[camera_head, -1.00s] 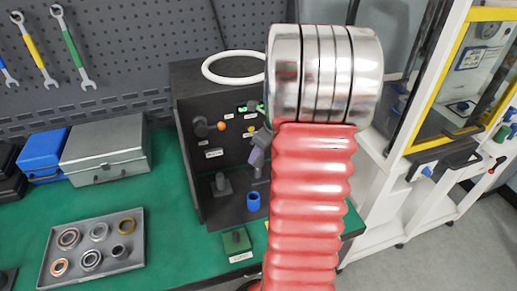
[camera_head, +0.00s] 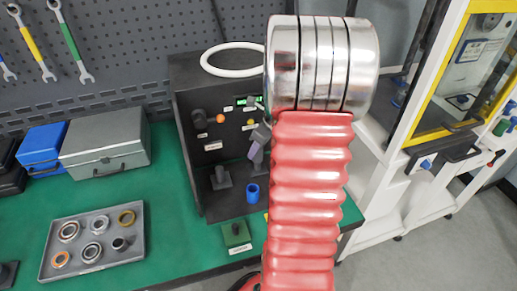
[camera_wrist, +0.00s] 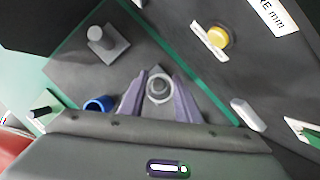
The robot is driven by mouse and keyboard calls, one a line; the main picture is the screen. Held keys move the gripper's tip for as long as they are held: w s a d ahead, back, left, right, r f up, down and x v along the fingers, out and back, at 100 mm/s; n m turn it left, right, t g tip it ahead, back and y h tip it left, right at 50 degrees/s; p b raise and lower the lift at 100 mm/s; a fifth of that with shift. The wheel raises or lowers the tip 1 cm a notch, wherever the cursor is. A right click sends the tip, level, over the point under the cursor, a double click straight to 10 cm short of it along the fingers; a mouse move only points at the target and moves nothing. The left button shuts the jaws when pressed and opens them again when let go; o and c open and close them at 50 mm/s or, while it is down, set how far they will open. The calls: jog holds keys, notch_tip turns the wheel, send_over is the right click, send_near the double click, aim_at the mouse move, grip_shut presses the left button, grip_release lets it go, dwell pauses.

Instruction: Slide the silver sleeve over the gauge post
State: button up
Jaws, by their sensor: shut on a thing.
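My gripper (camera_wrist: 158,92) shows in the wrist view with its two purple-grey fingers shut on a small silver ring-shaped part, which I take for the silver sleeve (camera_wrist: 158,82). A round centre shows inside it; I cannot tell whether that is a post below or part of the sleeve. A grey upright post on a square base, likely the gauge post (camera_wrist: 97,34), stands to the upper left, apart from the fingers. In the head view this post (camera_head: 220,176) stands left of my gripper (camera_head: 257,145), whose tips are partly hidden by my red arm.
A blue cup (camera_head: 253,192) stands beside the post, and a green block (camera_head: 236,234) is in front. A dark panel with knobs (camera_head: 188,160) rises behind. A grey tray (camera_head: 48,277) of rings lies left, near a grey case (camera_head: 105,150). Green bench is free between.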

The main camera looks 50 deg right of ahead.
jog(key=shift+f, duration=0.3)
dwell(0.5)
jog(key=o, duration=1.3)
jog(key=shift+w+r, duration=0.1)
jog(key=shift+r, duration=2.4)
